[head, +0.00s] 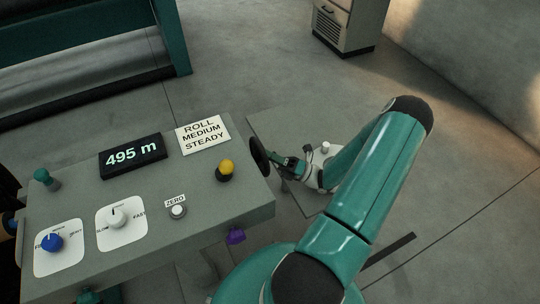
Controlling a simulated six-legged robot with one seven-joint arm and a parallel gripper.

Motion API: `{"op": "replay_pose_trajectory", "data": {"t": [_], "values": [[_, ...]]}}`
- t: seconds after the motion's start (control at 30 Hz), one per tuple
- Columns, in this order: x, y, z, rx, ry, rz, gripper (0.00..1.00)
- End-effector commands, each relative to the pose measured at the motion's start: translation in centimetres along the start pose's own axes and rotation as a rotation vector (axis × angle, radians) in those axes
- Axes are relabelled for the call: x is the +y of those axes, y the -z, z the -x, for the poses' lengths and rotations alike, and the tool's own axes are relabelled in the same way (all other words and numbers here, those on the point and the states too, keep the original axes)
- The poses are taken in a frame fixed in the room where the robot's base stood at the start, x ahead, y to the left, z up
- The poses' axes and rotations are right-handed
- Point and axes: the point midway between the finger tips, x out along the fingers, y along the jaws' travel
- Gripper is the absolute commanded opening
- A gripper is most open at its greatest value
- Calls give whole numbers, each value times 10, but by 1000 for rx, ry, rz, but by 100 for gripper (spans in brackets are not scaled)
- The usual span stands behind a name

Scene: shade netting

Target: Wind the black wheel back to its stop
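The black wheel (259,155) is mounted on the right end of the grey console (130,215), seen nearly edge-on. My gripper (280,163) is at the wheel's right side, its fingers pointing left towards the rim. The fingertips are small and dark against the wheel, so I cannot tell whether they grip it or only touch it. The wheel's stop and any marking on it do not show.
The console top carries a display (132,156) reading 495 m, a sign (203,134) reading "ROLL MEDIUM STEADY", a yellow knob (226,169), a ZERO button (177,211), a white knob (117,217) and a blue knob (52,242). A purple part (236,237) sits below the front edge.

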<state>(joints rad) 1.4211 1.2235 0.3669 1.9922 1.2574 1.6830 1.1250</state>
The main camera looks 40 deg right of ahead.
Motion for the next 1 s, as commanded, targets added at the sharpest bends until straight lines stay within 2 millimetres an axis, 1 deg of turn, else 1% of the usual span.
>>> {"op": "replay_pose_trajectory", "data": {"t": [0.03,0.07,0.1,0.13,0.4,0.53,0.67,1.0], "values": [[0,-2,1,-2,2,3,25],[0,-1,1,-1,2,2,31],[0,-1,1,-1,2,2,39],[0,-1,1,-1,2,2,41],[0,0,1,-1,1,0,41],[0,-1,9,-1,3,1,41],[6,-5,28,-2,4,3,41],[34,-21,94,-3,4,4,41]]}}
